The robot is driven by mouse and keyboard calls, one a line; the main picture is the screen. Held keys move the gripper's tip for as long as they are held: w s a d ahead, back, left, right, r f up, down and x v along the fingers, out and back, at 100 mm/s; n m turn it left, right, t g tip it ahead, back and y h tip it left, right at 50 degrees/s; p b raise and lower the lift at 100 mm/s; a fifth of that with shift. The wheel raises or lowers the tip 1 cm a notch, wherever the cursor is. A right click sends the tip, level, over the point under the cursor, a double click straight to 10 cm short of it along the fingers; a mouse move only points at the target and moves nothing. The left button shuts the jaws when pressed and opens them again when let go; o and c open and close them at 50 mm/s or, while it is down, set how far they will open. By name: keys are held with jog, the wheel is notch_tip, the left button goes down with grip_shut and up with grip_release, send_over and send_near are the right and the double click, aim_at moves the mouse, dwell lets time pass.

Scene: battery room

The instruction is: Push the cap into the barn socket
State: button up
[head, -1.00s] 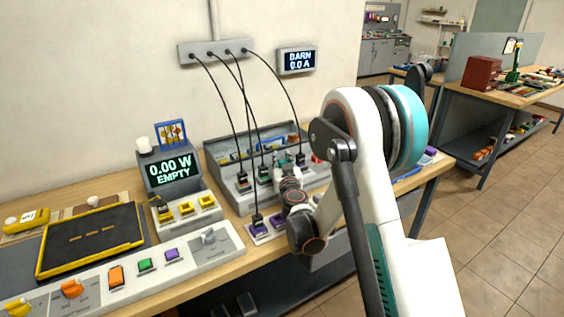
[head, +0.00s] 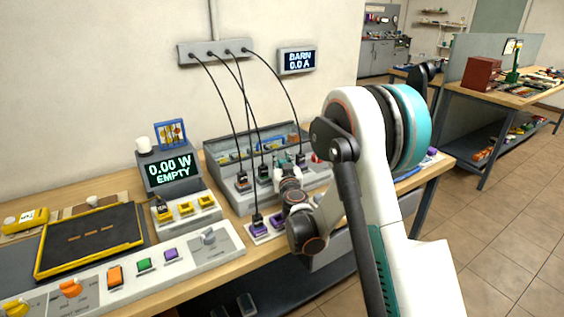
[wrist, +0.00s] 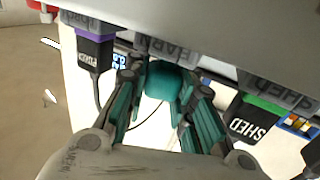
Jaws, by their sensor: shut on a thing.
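In the wrist view a rounded teal piece (wrist: 160,80), which looks like the cap, sits between the teal fingertips of my gripper (wrist: 162,84). My gripper is shut on it. The label BARN (wrist: 165,50) on the grey housing is directly beyond the cap; the socket opening itself is hidden. I cannot tell how deep the cap sits. In the head view my gripper (head: 284,166) is at the grey socket box (head: 222,183), mostly hidden by its own wrist. The BARN display (head: 297,60) on the wall reads 0.0 A.
In the wrist view, a purple-banded plug (wrist: 95,50) is on the left and a green-banded SHED plug (wrist: 247,118) on the right. Black cables hang from a wall strip (head: 215,49). A 0.00 W EMPTY display (head: 170,168) and a button panel (head: 195,253) are on the left.

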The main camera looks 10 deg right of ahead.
jog(key=shift+f, duration=0.15)
jog(key=shift+r, duration=0.2)
dwell(0.3)
jog(key=shift+r, duration=0.65)
jog(key=shift+f+b, duration=0.6)
jog(key=shift+f, duration=0.25)
dwell(1.1)
jog(key=shift+r+p, duration=0.45)
jog(key=shift+r, duration=0.4)
jog(key=shift+f+b, duration=0.8)
dwell(1.2)
jog(key=o, duration=0.5)
jog(key=shift+o, duration=0.2)
